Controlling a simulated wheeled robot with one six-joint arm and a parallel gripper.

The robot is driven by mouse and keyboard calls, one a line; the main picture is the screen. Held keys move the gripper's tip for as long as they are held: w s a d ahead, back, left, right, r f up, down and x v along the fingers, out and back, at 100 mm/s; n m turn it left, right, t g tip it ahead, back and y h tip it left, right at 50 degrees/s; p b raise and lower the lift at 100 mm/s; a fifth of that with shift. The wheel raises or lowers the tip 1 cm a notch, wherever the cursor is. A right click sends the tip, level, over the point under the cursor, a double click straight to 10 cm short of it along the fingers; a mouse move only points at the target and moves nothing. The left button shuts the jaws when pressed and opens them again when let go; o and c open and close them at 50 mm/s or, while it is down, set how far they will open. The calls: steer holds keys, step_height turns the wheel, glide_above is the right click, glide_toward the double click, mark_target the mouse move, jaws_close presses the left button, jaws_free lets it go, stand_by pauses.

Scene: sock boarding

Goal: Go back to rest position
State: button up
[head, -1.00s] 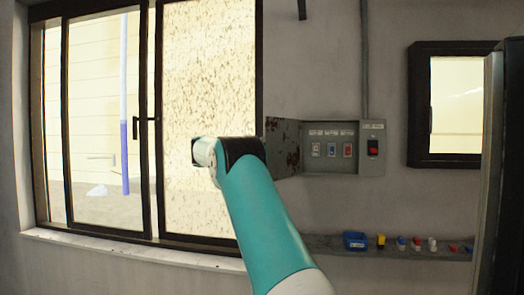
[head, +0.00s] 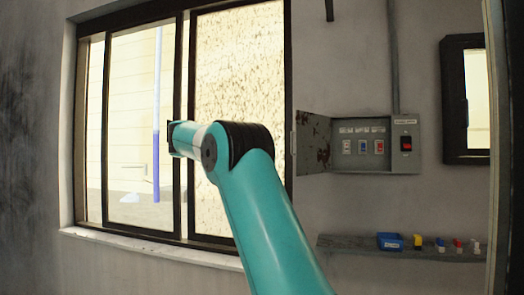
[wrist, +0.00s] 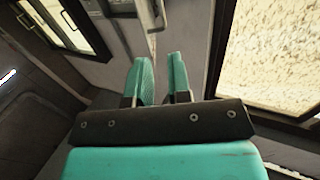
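My gripper (wrist: 161,68) shows in the wrist view, with its two teal fingers apart and a narrow empty gap between them. Nothing is held. In the head view my teal arm reaches up in front of the window (head: 185,110), and its upper end bends to the left. The gripper fingers cannot be made out in the head view. In the wrist view the window also shows at the right (wrist: 275,60).
A grey switch box (head: 405,167) with its door (head: 312,142) open hangs on the wall right of my arm. Below it a narrow shelf (head: 345,243) carries a blue bin (head: 391,241) and several small coloured items. A dark-framed opening (head: 477,100) is at the right.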

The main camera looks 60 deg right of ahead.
steer(key=shift+w+a, duration=0.1)
steer(key=shift+a, duration=0.4)
steer(key=w+a+f+n+t+y, duration=0.3)
steer(key=w+a+f+n+t, duration=0.15)
steer(key=w+a+t, duration=0.2)
steer(key=w+a+f+n+t+y, duration=0.35)
steer(key=w+a+n+t, duration=0.2)
steer(key=a, duration=0.25)
steer(key=a+f+n+y, duration=0.3)
steer(key=a+f+n, duration=0.15)
steer(key=a, duration=0.45)
steer(key=a+f+n+y, duration=0.35)
steer(key=a+f, duration=0.25)
steer(key=a, duration=0.3)
steer(key=s+a+f+n+g+y, duration=0.25)
steer(key=s+a+f+y, duration=0.2)
steer(key=s+a, duration=0.45)
steer(key=s+a+f+n+g+y, duration=0.2)
steer(key=s+a+f+n, duration=0.1)
steer(key=s+a, duration=0.4)
steer(key=s+a+f+n+g+y, duration=0.2)
steer(key=s+a, duration=0.4)
steer(key=s, duration=0.7)
step_height(320, 180, down, 3)
steer(key=shift+s+a+r+n+g, duration=0.2)
steer(key=shift+a+n+g, duration=0.15)
steer(key=shift+n+g, duration=0.65)
